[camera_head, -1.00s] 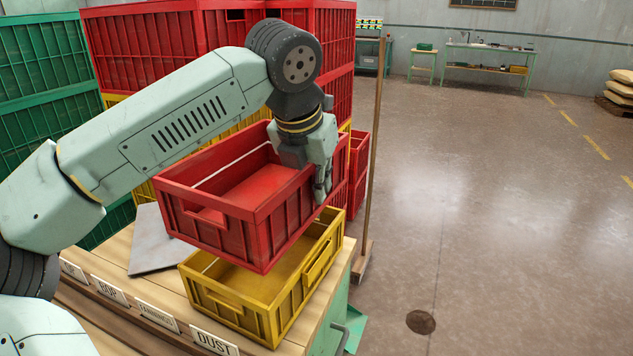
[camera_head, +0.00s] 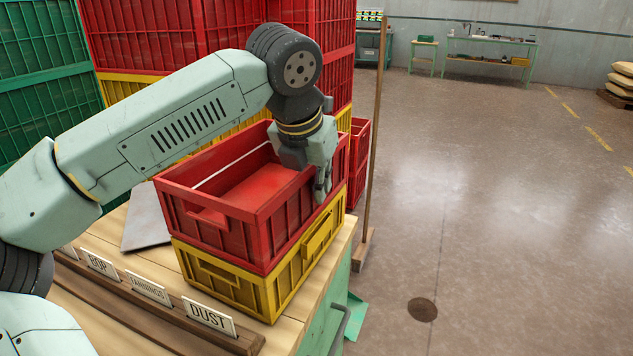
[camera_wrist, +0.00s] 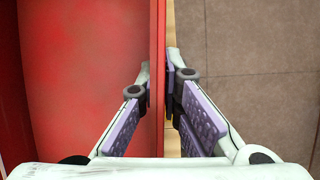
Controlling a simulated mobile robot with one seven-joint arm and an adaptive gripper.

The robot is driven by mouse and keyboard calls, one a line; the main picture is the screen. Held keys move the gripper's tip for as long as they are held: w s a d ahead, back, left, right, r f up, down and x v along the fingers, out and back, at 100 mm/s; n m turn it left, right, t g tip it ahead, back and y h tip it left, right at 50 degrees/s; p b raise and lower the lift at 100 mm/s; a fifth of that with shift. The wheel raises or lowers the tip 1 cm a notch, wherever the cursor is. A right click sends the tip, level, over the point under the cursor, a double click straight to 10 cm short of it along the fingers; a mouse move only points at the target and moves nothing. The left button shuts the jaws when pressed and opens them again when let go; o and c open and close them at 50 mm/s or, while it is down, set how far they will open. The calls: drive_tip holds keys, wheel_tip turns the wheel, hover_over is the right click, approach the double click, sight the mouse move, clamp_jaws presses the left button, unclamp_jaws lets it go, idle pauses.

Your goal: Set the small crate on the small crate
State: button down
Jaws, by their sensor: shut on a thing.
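A small red crate (camera_head: 226,233) is upright over a small yellow crate (camera_head: 223,282) on the wooden bench top. The red crate's bottom looks level with the yellow crate's rim and closely lined up with it; I cannot tell whether its full weight rests there. My gripper (camera_head: 322,190) is shut on the red crate's right-hand wall. In the wrist view my gripper's fingers (camera_wrist: 160,100) lie on both sides of the red wall (camera_wrist: 155,60). The red crate is empty where I see its floor. The yellow crate's inside is hidden.
A label rail with a DUST sign (camera_head: 208,316) runs along the bench's near edge. A grey flat sheet (camera_head: 146,218) lies left of the crates. Tall red crate stacks (camera_head: 150,45) stand behind. A broom (camera_head: 372,140) stands at the right, with open floor beyond.

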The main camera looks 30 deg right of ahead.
drive_tip(key=shift+f+b, duration=0.35)
drive_tip(key=shift+f, duration=0.05)
idle(0.9)
drive_tip(key=c, duration=1.7)
unclamp_jaws()
drive_tip(key=v, duration=1.2)
drive_tip(key=shift+s+d, duration=0.1)
